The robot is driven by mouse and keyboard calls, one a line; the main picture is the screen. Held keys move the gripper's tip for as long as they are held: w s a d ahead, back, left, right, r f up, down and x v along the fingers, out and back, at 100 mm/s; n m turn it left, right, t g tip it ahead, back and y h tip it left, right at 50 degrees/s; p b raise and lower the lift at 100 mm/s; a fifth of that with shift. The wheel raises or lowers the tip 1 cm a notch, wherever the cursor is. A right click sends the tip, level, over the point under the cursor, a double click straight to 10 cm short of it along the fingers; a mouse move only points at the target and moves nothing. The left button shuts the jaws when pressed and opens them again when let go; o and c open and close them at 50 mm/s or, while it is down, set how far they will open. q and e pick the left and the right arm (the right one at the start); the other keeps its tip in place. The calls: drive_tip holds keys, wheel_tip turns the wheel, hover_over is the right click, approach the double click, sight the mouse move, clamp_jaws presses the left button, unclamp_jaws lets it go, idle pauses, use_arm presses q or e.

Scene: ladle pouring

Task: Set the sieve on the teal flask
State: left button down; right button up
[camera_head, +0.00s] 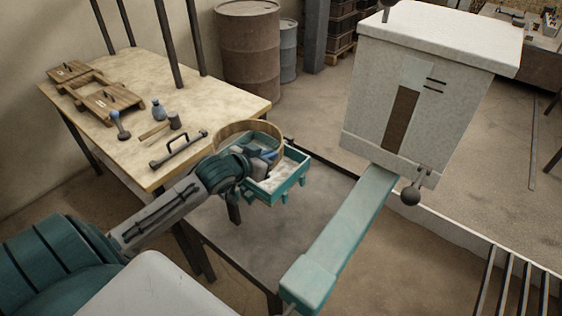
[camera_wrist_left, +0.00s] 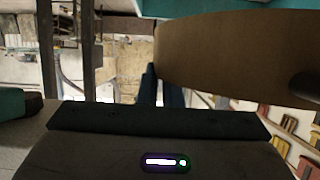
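The sieve (camera_head: 247,127), a round tan wooden band, is over the rear left part of the teal flask (camera_head: 290,184). Whether it touches the flask is unclear. Pale sand and grey and bluish shapes show inside this area. My left gripper (camera_head: 262,156) reaches in from the left at the sieve. In the left wrist view the sieve's brown curved wall (camera_wrist_left: 235,55) fills the upper right, and the blue fingers (camera_wrist_left: 162,88) are close together at its edge, seemingly one on each side. The flask's teal edge (camera_wrist_left: 230,8) shows at the top. My right gripper is not in view.
A low dark table (camera_head: 255,240) lies beneath the flask. A large pale box (camera_head: 440,80) stands at the right, and a rusty drum (camera_head: 248,55) stands behind.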

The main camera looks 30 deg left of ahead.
use_arm(q)
drive_tip(key=w, duration=0.1)
drive_tip(key=w+d, duration=0.1)
drive_tip(key=w, duration=0.1)
drive_tip(key=shift+w+d+p, duration=0.3)
drive_tip(key=shift+d+p, duration=0.05)
drive_tip(key=shift+d, duration=0.05)
wheel_tip(320, 180, down, 3)
drive_tip(key=shift+r+p, duration=0.1)
drive_tip(key=shift+p, duration=0.45)
drive_tip(key=shift+f, duration=0.45)
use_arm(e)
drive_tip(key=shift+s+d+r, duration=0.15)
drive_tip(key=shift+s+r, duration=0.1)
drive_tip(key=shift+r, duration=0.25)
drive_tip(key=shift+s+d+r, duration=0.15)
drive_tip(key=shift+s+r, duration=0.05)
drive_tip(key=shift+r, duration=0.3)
use_arm(q)
drive_tip(key=c, duration=1.6)
unclamp_jaws()
drive_tip(key=shift+f, duration=0.1)
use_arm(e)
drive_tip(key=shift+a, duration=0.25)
use_arm(q)
drive_tip(key=shift+s, duration=0.1)
